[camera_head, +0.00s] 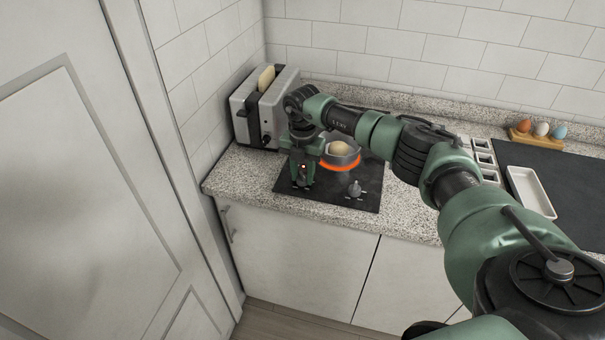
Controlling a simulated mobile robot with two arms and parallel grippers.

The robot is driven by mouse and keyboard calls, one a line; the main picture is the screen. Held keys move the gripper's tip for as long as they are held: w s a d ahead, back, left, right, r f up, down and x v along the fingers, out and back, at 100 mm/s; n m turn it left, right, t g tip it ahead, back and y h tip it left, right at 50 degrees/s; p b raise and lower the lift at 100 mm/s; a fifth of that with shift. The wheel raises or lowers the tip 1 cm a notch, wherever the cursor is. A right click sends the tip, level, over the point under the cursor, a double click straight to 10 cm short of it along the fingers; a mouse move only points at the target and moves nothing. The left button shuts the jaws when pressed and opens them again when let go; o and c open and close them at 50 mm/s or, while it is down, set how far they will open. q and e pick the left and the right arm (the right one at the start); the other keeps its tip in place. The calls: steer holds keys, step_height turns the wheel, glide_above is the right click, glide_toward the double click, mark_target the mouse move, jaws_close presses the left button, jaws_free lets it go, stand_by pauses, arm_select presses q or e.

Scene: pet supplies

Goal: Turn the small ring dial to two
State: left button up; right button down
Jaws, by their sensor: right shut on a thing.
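The black cooktop (328,198) is set on the speckled counter. My right gripper (303,183) points down at its front left part and is shut. The small ring dial between its fingers is hidden by them, so its setting cannot be read. Another grey dial (355,190) stands uncovered at the front right of the cooktop. My left gripper is not in view.
A toaster (262,108) with a bread slice stands close behind my right gripper at the left wall. To the right are a white tray (531,192), a dark mat (578,195) and an egg holder (535,139). Cabinet doors (290,255) are below.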

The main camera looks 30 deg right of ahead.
mark_target(303, 175)
steer(key=shift+w+r, duration=0.15)
steer(key=c, duration=1)
jaws_free()
steer(key=shift+c, duration=0.2)
step_height(303, 175, up, 8)
steer(key=shift+f+b, duration=0.15)
steer(key=shift+b, duration=0.85)
steer(key=shift+f, duration=0.1)
